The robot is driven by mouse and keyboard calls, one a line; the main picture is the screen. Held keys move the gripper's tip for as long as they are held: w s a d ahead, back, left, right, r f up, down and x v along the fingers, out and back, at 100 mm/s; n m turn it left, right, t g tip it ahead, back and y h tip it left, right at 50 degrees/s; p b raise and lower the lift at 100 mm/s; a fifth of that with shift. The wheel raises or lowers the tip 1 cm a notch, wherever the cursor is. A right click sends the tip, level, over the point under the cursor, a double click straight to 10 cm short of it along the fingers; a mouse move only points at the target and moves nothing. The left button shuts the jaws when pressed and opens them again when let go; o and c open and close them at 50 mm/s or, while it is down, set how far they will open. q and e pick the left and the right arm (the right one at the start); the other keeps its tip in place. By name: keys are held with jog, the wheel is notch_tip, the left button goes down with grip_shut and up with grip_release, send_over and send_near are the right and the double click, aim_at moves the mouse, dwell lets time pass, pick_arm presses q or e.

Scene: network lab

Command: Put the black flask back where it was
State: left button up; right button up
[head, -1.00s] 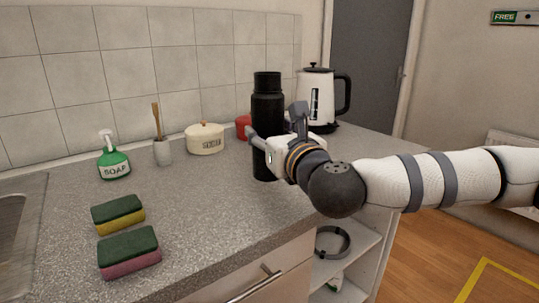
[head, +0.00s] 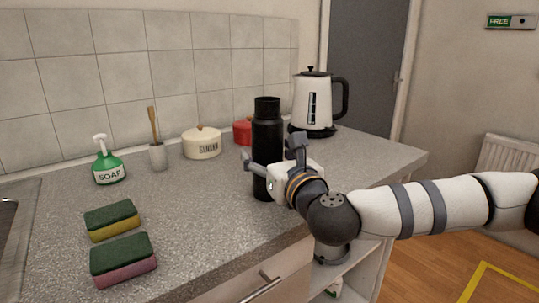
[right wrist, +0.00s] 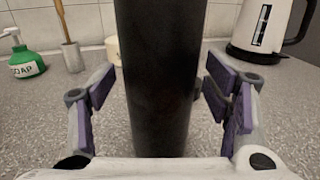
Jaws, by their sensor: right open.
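The black flask (head: 267,140) stands upright on the grey counter (head: 215,230), near its front edge. My right gripper (head: 272,165) is open around the flask's lower half, reaching in from the right. In the right wrist view the flask (right wrist: 160,80) rises between the two spread fingers, with a visible gap on each side. Its top is out of that view. My left gripper is not in view.
A kettle (head: 315,100) and a red pot (head: 242,132) stand behind the flask. A cream pot (head: 201,143), a brush holder (head: 158,157), a soap bottle (head: 108,168) and two sponges (head: 123,261) are to the left. Open counter lies between the sponges and flask.

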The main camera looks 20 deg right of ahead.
jog(key=shift+s+r, duration=0.2)
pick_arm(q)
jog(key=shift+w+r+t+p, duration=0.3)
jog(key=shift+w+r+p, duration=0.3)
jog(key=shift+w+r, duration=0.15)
pick_arm(e)
jog(key=s, duration=1.1)
jog(key=shift+s+d+f, duration=0.15)
jog(key=shift+s+d, duration=0.2)
jog(key=shift+d, duration=0.1)
